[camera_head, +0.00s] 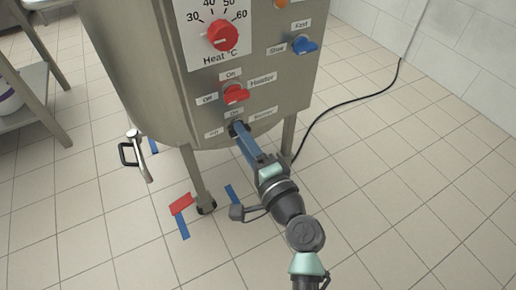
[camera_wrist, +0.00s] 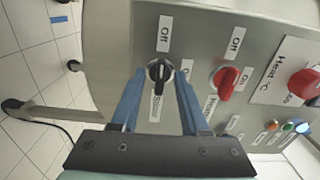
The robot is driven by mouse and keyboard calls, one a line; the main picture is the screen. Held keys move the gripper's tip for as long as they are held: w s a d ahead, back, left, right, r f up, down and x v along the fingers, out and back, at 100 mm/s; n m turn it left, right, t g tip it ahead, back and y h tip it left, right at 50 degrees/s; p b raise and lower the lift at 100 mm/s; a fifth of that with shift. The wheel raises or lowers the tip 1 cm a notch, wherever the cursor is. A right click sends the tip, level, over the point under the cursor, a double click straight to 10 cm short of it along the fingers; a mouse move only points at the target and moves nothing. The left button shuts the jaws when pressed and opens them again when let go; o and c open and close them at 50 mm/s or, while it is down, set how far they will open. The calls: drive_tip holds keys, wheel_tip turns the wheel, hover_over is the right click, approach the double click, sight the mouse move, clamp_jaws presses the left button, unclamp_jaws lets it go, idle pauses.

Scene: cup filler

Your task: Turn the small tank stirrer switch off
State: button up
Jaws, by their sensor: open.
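The stirrer switch (camera_wrist: 157,74) is a black knob on the steel tank's (camera_head: 140,60) front panel. In the wrist view an "Off" label is above it and a "Stirrer" label below it. My gripper (camera_wrist: 159,78) is open, with one blue finger on each side of the knob. I cannot tell whether the fingers touch it. In the head view my gripper (camera_head: 239,130) reaches the lowest switch position and mostly hides the knob. Which label the knob points at is not clear.
The red heater switch (camera_head: 235,94) sits just above the stirrer switch. Higher are the red heat dial (camera_head: 222,36) and a blue switch (camera_head: 304,44) marked Fast and Slow. A tap (camera_head: 136,155) projects at lower left. A black cable (camera_head: 340,106) runs across the floor.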

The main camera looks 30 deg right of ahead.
drive_tip(key=s+p, duration=0.2)
drive_tip(key=s, duration=1)
drive_tip(key=shift+d, duration=0.2)
drive_tip(key=w+a+r+n+t+y+p, duration=0.15)
drive_tip(key=w+a+r+n, duration=0.25)
drive_tip(key=r, duration=0.8)
drive_tip(key=w+a+r+n+t+p, duration=0.1)
drive_tip(key=w+a+r+n+p, duration=0.3)
drive_tip(key=r, duration=0.7)
drive_tip(key=w+a+r+n+t+y+p, duration=0.1)
drive_tip(key=w+a+r+n, duration=0.3)
drive_tip(key=r, duration=0.8)
drive_tip(key=s+a+r+n+t+h+p, duration=0.15)
drive_tip(key=s+r, duration=0.25)
drive_tip(key=r, duration=0.6)
drive_tip(key=s+a+r+n+t+h+p, duration=0.1)
drive_tip(key=s+a+r+n+t+p, duration=0.2)
drive_tip(key=r, duration=0.6)
drive_tip(key=s+r+n+t+h+p, duration=0.15)
drive_tip(key=s+r, duration=0.35)
drive_tip(key=r, duration=0.5)
wheel_tip(320, 180, up, 35)
drive_tip(key=p, duration=3.6)
drive_tip(key=shift+w+f+m+y, duration=0.2)
drive_tip(key=shift+w+m+y, duration=0.15)
drive_tip(key=shift+y, duration=0.1)
